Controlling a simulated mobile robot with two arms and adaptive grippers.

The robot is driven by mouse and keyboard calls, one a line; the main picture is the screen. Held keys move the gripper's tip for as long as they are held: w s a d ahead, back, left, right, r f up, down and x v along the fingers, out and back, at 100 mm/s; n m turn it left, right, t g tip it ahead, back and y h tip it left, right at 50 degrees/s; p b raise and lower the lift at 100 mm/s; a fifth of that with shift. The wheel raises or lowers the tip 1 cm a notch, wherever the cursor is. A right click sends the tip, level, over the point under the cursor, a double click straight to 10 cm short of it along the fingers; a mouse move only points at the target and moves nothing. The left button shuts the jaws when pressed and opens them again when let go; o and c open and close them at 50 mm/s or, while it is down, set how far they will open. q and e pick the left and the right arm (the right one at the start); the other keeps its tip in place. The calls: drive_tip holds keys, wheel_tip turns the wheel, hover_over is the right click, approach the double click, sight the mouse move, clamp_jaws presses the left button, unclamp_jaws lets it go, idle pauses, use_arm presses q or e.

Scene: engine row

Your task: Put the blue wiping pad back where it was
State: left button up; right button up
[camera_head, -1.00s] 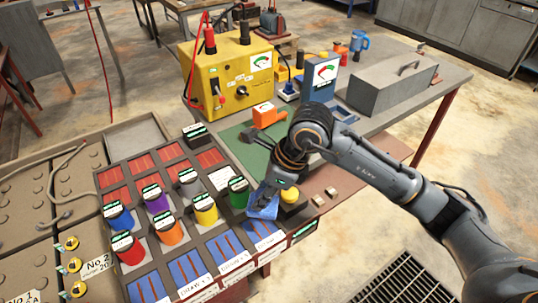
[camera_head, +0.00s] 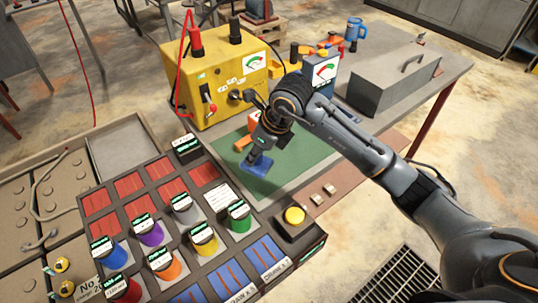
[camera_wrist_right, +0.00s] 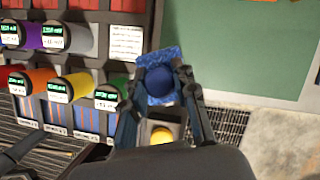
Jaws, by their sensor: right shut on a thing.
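The blue wiping pad (camera_head: 258,164) is in my right gripper (camera_head: 262,150), above or at the near-left part of the green mat (camera_head: 306,155). Whether the pad touches the mat I cannot tell. In the right wrist view the pad (camera_wrist_right: 158,57) has a round blue knob, and the fingers of my right gripper (camera_wrist_right: 160,95) sit on either side of it. The mat (camera_wrist_right: 240,40) lies to the right of the pad there. My left gripper does not show.
A panel with several coloured cylinders (camera_head: 240,222) and a yellow button (camera_head: 295,215) stands in front. A yellow meter box (camera_head: 222,85), a blue meter (camera_head: 320,75) and a grey toolbox (camera_head: 392,82) stand behind. An orange object (camera_head: 253,121) is near the arm. Part of the mat is bare.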

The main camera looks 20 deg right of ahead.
drive_tip(key=w+d+f, duration=0.1)
drive_tip(key=f, duration=0.1)
drive_tip(key=w+d+f+p, duration=0.1)
drive_tip(key=w+d+f, duration=0.1)
drive_tip(key=w+d+f+p, duration=0.1)
drive_tip(key=w+f, duration=0.1)
drive_tip(key=shift+w+d+f, duration=0.1)
drive_tip(key=shift+d+f, duration=0.25)
drive_tip(key=shift+d, duration=0.05)
wheel_tip(320, 180, down, 3)
drive_tip(key=shift+w+d+p, duration=0.15)
drive_tip(key=shift+p, duration=0.7)
drive_tip(key=shift+f, duration=0.25)
drive_tip(key=shift+f+b, duration=0.25)
drive_tip(key=shift+b, duration=0.05)
drive_tip(key=o, duration=1)
drive_tip(key=shift+r, duration=0.1)
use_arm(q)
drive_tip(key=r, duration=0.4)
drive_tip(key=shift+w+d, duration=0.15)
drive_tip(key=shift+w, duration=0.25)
